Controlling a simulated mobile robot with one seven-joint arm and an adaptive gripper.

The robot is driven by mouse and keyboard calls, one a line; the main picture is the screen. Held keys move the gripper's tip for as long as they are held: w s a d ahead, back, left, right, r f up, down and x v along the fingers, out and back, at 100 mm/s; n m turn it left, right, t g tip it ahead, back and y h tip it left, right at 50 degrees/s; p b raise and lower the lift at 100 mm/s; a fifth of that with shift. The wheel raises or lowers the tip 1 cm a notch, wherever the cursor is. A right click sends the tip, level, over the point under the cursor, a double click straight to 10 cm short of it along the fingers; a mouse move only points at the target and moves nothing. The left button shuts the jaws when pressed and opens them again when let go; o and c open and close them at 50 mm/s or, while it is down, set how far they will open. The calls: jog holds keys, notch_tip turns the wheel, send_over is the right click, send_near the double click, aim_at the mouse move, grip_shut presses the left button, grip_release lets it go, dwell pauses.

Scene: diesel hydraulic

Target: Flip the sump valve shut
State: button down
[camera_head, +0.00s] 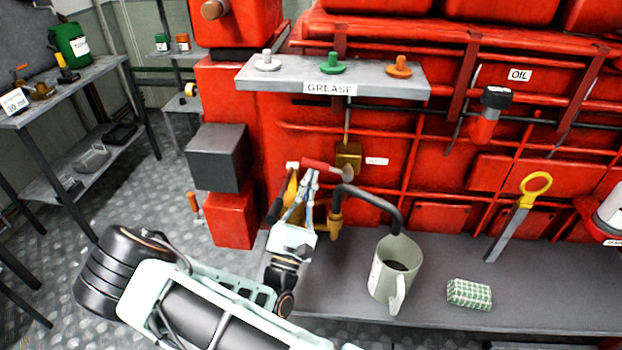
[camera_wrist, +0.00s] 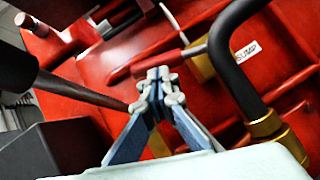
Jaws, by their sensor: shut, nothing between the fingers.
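The sump valve has a brass body (camera_head: 348,157) on the red engine, left of a small white label, which reads SUMP in the wrist view (camera_wrist: 248,50). Its red-handled lever (camera_head: 318,166) lies nearly level, reaching left from the valve. In the wrist view the red handle (camera_wrist: 150,64) passes just beyond my fingertips and the brass body (camera_wrist: 199,66) sits to their upper right. My gripper (camera_head: 311,172) is shut and empty, close to the lever; I cannot tell whether it touches. The gripper (camera_wrist: 158,84) hides part of the engine behind it.
A black bent pipe (camera_head: 372,196) with a brass fitting (camera_head: 335,220) curves right of my gripper, over a pale mug (camera_head: 381,275). A grease shelf (camera_head: 290,78) juts out above.

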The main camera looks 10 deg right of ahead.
jog(key=shift+r+m+g+h+p, duration=0.5)
jog(key=shift+r+m+p, duration=0.2)
jog(key=shift+r+p, duration=0.8)
jog(key=shift+d, duration=0.1)
jog(key=shift+f, duration=0.1)
